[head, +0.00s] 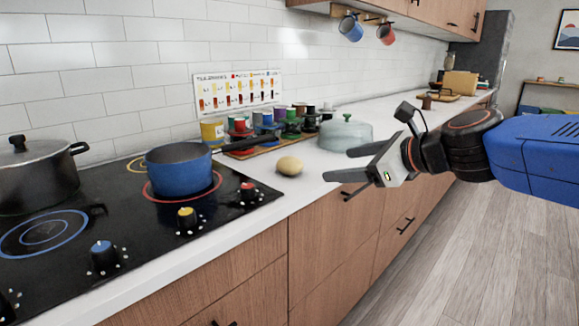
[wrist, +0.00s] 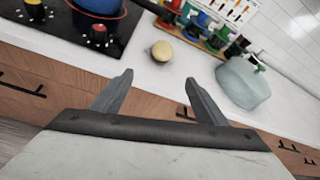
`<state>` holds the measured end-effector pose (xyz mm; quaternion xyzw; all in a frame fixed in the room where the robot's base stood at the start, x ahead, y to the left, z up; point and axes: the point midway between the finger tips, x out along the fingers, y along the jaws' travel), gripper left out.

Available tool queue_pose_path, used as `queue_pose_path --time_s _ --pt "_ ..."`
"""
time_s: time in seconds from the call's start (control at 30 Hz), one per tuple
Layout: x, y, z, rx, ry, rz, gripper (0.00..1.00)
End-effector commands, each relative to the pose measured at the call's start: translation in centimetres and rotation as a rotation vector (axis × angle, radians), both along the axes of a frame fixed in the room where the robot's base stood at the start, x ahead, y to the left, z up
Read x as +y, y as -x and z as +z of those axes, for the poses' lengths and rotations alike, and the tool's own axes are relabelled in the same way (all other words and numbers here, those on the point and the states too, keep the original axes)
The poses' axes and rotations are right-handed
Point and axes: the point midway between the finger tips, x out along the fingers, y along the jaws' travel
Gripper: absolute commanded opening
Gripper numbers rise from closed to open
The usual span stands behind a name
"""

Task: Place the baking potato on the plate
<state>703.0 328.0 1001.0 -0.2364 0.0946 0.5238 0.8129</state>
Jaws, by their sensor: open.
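The baking potato (head: 290,166) is a small tan oval lying on the white counter, just right of the stove in the head view. It also shows in the wrist view (wrist: 162,51), ahead of my gripper's fingers. My gripper (head: 335,164) is open and empty, right of the potato and apart from it, with its fingers pointing left in the head view. In the wrist view, the two spread fingers (wrist: 160,90) have nothing between them. I see no plate that I can make out; a pale translucent domed cover (head: 345,133) with a green knob stands on the counter behind the potato.
A blue pot (head: 180,170) with a dark handle sits on the black stove (head: 120,215), its handle reaching toward the counter. Several coloured jars (head: 266,122) stand against the tiled wall. A dark lidded pot (head: 36,174) is at left. The counter around the potato is clear.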

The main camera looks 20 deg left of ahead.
Motion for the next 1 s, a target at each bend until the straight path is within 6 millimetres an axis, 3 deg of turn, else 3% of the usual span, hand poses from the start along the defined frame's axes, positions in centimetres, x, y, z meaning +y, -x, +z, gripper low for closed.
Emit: queue_pose_path --time_s 0.17,0.8,1.0 --pt "2.1 -0.6 0.7 0.074 -0.071 -0.030 0.67" --pt "10.4 -5.0 -3.2 0.075 -0.069 -0.031 0.67" --pt "11.6 -5.7 -3.7 0.072 -0.070 -0.030 0.67"
